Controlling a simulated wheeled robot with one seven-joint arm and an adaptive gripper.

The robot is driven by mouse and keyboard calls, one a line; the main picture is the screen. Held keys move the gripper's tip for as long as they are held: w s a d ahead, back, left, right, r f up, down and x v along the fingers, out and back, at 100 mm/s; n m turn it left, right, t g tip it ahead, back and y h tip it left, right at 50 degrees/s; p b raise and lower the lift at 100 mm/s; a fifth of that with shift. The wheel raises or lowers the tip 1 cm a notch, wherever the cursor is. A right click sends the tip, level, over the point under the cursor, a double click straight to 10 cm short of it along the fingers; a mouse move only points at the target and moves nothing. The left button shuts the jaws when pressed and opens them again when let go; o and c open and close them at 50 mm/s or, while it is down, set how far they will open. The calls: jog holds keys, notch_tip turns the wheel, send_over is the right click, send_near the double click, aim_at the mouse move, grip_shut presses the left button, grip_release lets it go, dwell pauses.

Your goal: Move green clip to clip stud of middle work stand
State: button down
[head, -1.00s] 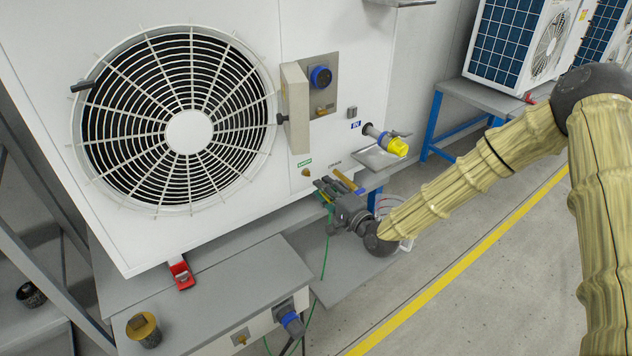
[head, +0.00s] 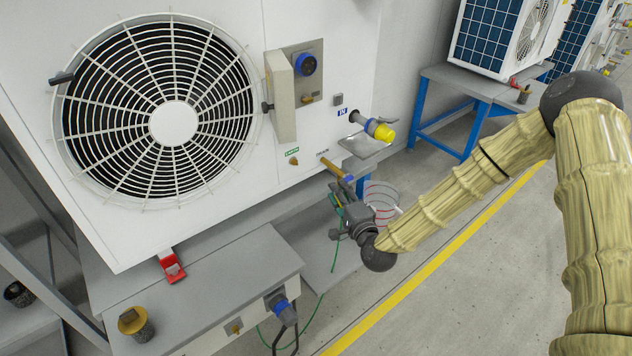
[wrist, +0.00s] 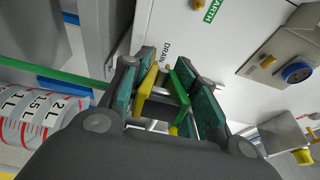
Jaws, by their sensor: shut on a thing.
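The green clip (wrist: 180,88) shows in the wrist view between the teal pads of my gripper (wrist: 166,82), with a yellow piece (wrist: 147,90) beside it. My gripper is shut on the clip. In the head view my gripper (head: 340,190) is just below the lower right corner of the white fan unit, near its brass drain pipe (head: 333,168). A thin green cable (head: 338,250) hangs below my gripper. A grey work stand (head: 205,285) at the lower left has a small brass stud (head: 234,327) on its front. I cannot tell which stand is the middle one.
The white fan unit (head: 230,30) fills the left, with a yellow-tipped pipe (head: 384,131) sticking out on its right. A clear graduated jug (head: 382,200) stands behind my gripper. A blue-legged bench (head: 440,145) is at the back right. The floor right of the yellow line is clear.

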jog(key=s+d+f+m+t+h, duration=0.1)
jog(key=s+d+f+m+h, duration=0.2)
jog(key=d, duration=0.5)
jog(key=shift+s+d+f+m+h, duration=0.35)
jog(key=shift+s+f+h, duration=0.45)
jog(key=shift+h, duration=0.6)
